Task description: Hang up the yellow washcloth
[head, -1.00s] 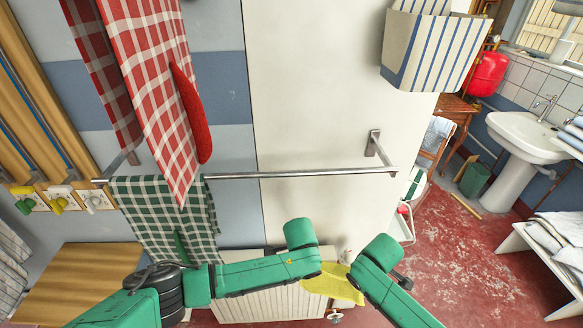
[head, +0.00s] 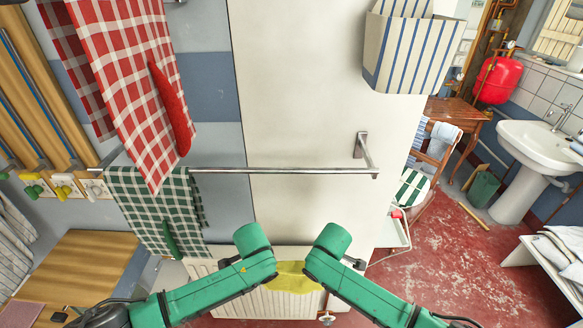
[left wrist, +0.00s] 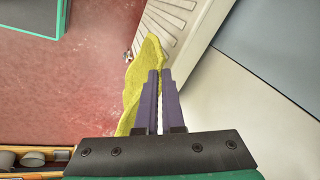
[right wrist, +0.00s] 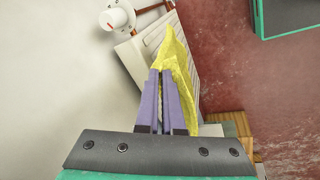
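The yellow washcloth (head: 292,278) hangs between my two wrists in the head view, below the metal towel rail (head: 285,171) and in front of the radiator. In the left wrist view my left gripper (left wrist: 160,72) has its purple fingers nearly together, with the washcloth (left wrist: 147,60) pinched at the tips. In the right wrist view my right gripper (right wrist: 161,72) is also closed on the washcloth (right wrist: 175,55). The head view hides both sets of fingers behind my green wrists. The rail's right stretch is bare.
A green checked towel (head: 155,210) hangs on the rail's left end, with a red checked towel (head: 125,85) and red mitt (head: 170,108) above it. A white radiator (head: 245,300) stands below. A striped container (head: 412,50) sits upper right of the rail.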

